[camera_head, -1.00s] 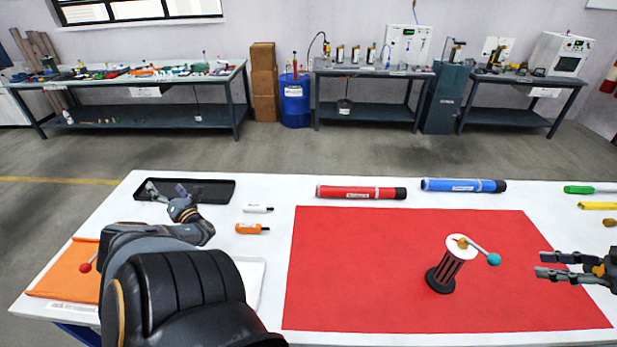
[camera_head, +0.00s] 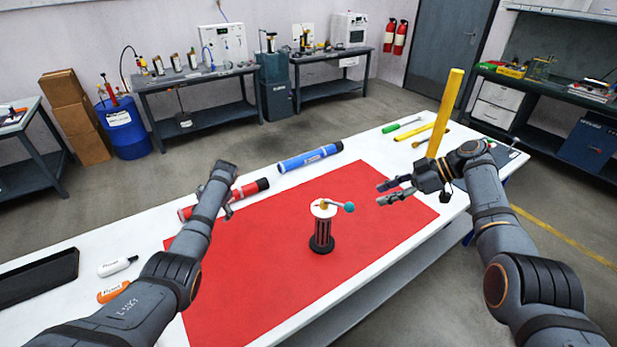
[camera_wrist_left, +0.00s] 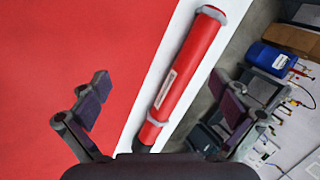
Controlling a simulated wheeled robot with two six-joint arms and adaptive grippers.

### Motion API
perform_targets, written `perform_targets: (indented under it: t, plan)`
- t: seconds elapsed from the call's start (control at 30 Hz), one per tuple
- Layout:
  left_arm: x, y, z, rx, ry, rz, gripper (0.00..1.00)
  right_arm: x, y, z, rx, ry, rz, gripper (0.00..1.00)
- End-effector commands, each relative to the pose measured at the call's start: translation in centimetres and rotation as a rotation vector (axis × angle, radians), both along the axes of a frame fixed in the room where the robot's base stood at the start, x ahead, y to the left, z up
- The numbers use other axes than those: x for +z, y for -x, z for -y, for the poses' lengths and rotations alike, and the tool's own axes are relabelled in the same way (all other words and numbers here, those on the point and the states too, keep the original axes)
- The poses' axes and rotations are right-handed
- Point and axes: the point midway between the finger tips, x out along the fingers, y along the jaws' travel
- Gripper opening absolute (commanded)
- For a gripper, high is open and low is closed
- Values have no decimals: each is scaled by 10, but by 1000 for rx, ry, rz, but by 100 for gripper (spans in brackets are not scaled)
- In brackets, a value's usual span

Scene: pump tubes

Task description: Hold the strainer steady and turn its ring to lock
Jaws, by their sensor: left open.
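A slotted dark-and-red cylinder (camera_head: 322,238), which looks like the strainer, stands upright on the red mat (camera_head: 265,270). Its top is a pale ring (camera_head: 322,209) with a lever ending in a teal ball (camera_head: 349,207). My right gripper (camera_head: 381,194) is open and empty, to the right of the cylinder and apart from it. My left gripper (camera_head: 228,208) is open near the red tube (camera_head: 249,189). In the left wrist view the red tube (camera_wrist_left: 184,75) shows between the spread fingers of my left gripper (camera_wrist_left: 168,95); no contact is seen.
A blue tube (camera_head: 309,158) lies on the white table behind the mat. A yellow bar (camera_head: 446,112) stands upright behind my right gripper. A green tool (camera_head: 402,125) lies near the far edge. White and orange bottles (camera_head: 117,267) and a black tray (camera_head: 40,278) are at left.

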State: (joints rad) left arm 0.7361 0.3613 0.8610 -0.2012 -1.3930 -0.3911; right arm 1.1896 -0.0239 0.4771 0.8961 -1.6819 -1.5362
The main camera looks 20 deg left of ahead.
Motion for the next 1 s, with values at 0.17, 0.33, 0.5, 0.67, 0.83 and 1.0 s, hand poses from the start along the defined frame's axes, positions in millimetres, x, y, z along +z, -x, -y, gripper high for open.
perform_targets:
  t: [0.17,0.33,0.5,0.67,0.83,1.0]
  plan:
    - [35,-39,118,176,218,68,99,0,0,0,0,0,0,38]
    - [85,-57,224,325,380,74,99,0,0,0,0,0,0,38]
    - [137,-57,311,436,479,49,99,0,0,0,0,0,0,38]
    - [171,-49,358,500,516,24,99,0,0,0,0,0,0,38]
    - [184,-45,375,525,526,14,99,0,0,0,0,0,0,38]
    - [179,-44,375,527,526,12,99,0,0,0,0,0,0,38]
